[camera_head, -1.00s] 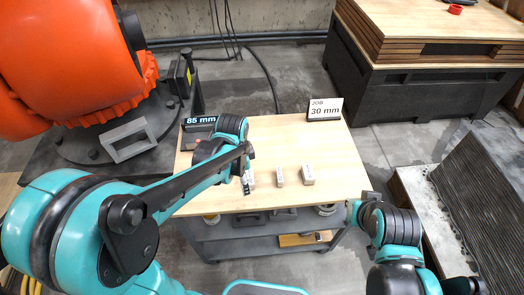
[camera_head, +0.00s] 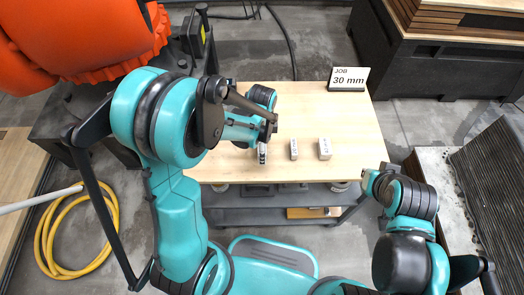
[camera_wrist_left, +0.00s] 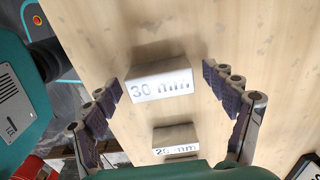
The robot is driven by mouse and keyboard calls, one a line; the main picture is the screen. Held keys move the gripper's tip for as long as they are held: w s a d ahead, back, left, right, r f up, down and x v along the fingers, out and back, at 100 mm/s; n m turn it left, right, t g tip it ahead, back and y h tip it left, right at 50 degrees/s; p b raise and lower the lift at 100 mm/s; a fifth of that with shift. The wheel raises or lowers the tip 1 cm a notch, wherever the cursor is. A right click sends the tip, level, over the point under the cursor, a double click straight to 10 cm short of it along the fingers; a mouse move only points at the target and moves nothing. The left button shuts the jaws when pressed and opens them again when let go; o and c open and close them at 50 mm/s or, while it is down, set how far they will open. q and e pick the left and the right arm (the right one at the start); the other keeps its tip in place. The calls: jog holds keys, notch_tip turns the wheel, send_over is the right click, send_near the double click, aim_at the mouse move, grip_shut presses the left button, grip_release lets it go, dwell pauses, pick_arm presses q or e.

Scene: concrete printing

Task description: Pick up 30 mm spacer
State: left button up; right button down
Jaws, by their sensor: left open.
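The 30 mm spacer (camera_wrist_left: 160,82) is a pale block with its label facing up in the left wrist view. It lies on the wooden tabletop between the spread fingers of my left gripper (camera_wrist_left: 162,84), with a gap on both sides. My left gripper is open and empty. A smaller labelled block (camera_wrist_left: 176,140) lies below it in that view. In the head view, the leftmost block (camera_head: 262,153) is partly covered by my left gripper, and its label is unreadable there. My right gripper (camera_head: 371,182) is off the table's right front corner; its fingers are not clear.
Two more blocks stand in the row, a middle one (camera_head: 294,149) and a right one (camera_head: 325,149). A "JOB 30 mm" sign (camera_head: 348,79) stands at the table's back right corner. The tabletop (camera_head: 330,115) is clear behind the row. An orange machine (camera_head: 70,40) is at upper left.

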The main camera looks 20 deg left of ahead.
pick_arm(q)
jog(key=c, duration=1.4)
jog(key=shift+r, duration=0.1)
